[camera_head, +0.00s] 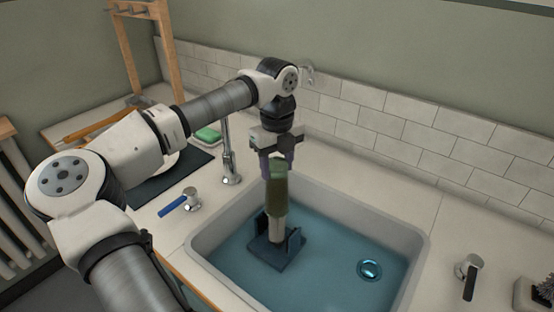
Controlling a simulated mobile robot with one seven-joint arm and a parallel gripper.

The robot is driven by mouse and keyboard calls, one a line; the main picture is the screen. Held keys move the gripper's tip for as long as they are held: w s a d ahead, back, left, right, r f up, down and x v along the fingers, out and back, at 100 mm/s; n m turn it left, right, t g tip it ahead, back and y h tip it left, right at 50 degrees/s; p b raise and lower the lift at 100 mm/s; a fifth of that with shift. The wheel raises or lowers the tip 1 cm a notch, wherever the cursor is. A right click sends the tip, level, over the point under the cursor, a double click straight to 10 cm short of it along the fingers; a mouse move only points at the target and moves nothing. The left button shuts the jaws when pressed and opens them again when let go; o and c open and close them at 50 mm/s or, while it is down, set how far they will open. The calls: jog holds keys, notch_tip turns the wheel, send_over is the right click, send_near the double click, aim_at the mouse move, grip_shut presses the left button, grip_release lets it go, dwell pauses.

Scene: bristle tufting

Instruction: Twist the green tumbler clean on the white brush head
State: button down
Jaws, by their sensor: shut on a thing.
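My gripper (277,160) points down over the sink and is shut on the green tumbler (277,190). The tumbler is upright and sits over the top of a pale upright brush (278,228). The brush stands on a dark blue base (272,258) with raised side pieces, inside the sink. The white brush head itself is mostly hidden by the tumbler; only a pale part shows below it. How far the tumbler is down over the brush I cannot tell.
The sink (212,240) holds blue water, with a drain (369,268) at the right. A tap (228,150) and a blue-handled lever (180,204) stand at the left. Another lever (467,275) is at the right. A green sponge (208,134) lies behind, near a wooden rack (128,55).

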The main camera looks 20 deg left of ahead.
aim_at(277, 198)
notch_tip(277, 198, down, 4)
jog(key=shift+f+b, duration=0.1)
jog(key=shift+b, duration=0.8)
notch_tip(277, 198, down, 7)
jog(key=b, duration=0.5)
jog(key=c, duration=1.2)
grip_release()
jog(key=shift+c, duration=0.2)
jog(key=c, duration=0.5)
